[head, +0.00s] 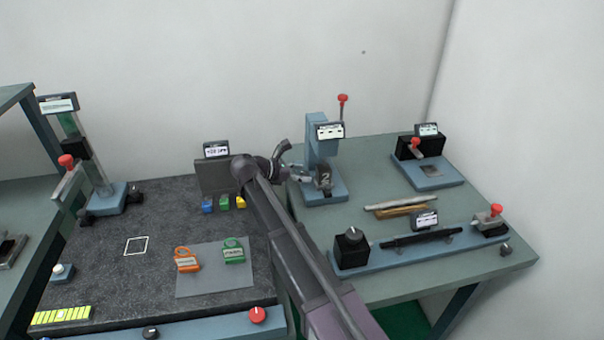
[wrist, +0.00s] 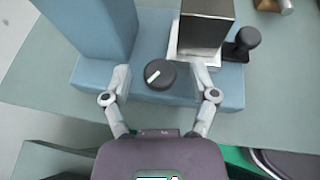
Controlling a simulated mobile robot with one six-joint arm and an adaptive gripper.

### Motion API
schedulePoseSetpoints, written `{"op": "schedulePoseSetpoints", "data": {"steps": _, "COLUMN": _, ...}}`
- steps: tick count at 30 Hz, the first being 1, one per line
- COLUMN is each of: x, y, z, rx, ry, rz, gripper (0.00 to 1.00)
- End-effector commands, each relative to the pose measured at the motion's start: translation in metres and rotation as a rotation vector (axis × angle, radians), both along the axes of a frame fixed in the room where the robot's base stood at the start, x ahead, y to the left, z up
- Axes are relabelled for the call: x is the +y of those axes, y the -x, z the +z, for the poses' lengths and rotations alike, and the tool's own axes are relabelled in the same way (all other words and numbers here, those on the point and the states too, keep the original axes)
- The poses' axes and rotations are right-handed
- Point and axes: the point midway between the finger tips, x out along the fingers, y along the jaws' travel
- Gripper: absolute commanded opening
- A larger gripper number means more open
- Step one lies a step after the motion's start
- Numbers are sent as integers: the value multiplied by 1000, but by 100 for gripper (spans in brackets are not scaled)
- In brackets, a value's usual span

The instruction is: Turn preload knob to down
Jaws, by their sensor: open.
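A round black knob (wrist: 160,75) with a white pointer line sits on a blue base in the wrist view. Its line slants from lower left to upper right. I cannot read a label naming it the preload knob. My gripper (wrist: 163,88) is open, with one finger on each side of the knob; I cannot tell whether they touch it. In the head view my gripper (head: 291,166) is beside the blue stand (head: 316,137) with a dark block marked 2 (head: 324,177). The knob is hidden there.
A blue column (wrist: 95,30) and a dark block (wrist: 207,25) flank the knob; a small black handle (wrist: 243,44) stands right of the block. Rods (head: 400,203) lie on the right table.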

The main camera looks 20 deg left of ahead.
Motion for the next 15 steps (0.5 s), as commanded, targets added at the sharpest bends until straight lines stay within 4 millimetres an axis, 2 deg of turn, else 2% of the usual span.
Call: {"op": "schedulePoseSetpoints", "data": {"steps": 15, "x": -4, "y": 4, "z": 0, "rx": 0, "ry": -1, "rz": 240, "gripper": 76}}
